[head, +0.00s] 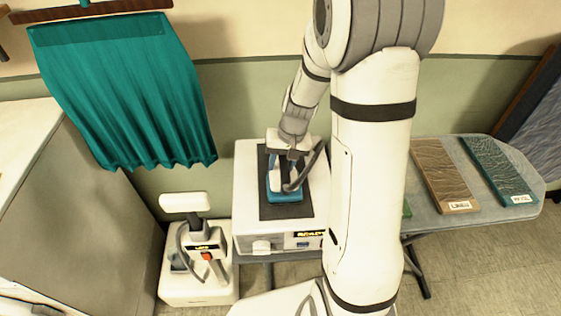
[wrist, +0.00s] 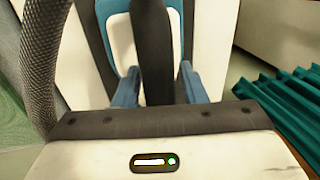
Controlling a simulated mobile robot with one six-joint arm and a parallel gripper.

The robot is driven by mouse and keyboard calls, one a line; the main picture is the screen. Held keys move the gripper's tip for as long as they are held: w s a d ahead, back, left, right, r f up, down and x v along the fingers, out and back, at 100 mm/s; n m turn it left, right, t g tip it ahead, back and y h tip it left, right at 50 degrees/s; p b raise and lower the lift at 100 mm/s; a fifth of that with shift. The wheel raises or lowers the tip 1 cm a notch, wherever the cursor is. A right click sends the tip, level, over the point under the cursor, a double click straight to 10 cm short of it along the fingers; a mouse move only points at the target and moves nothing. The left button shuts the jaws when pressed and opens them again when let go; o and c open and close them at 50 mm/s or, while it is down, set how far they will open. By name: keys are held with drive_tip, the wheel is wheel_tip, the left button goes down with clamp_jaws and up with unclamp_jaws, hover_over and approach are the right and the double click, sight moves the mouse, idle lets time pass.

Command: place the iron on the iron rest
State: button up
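The iron (head: 285,196), with a blue-teal base, white body and dark handle, sits on the dark pad of the iron rest (head: 305,208), the top of a white box unit. Its handle (wrist: 153,50) runs between my fingers in the wrist view, with the white and teal body below. My gripper (head: 289,165) is right over the iron. In the wrist view my gripper (wrist: 159,85) shows its two blue-grey fingers on either side of the handle, with narrow gaps beside it, so it looks open around the handle. Exact contact is hard to see.
A white appliance (head: 197,265) stands to the left of the box unit. A teal curtain (head: 125,100) hangs behind. At right an ironing board (head: 430,215) bears a brown sample (head: 443,175) and a teal one (head: 497,168). My arm hides part of the board.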

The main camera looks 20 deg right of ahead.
drive_tip(key=shift+o, duration=0.6)
drive_tip(key=shift+r, duration=0.25)
wheel_tip(320, 180, up, 10)
drive_tip(key=d, duration=0.2)
drive_tip(key=s+a+r+n+t+h, duration=0.1)
drive_tip(key=s+r, duration=0.2)
drive_tip(key=s, duration=0.5)
drive_tip(key=s+a+r+n+t+h, duration=0.1)
drive_tip(key=s+r+t, duration=0.1)
drive_tip(key=s, duration=0.7)
drive_tip(key=shift+s+a+r+b, duration=0.2)
drive_tip(key=shift+a+r+b, duration=0.15)
drive_tip(key=shift+r, duration=0.45)
idle(0.3)
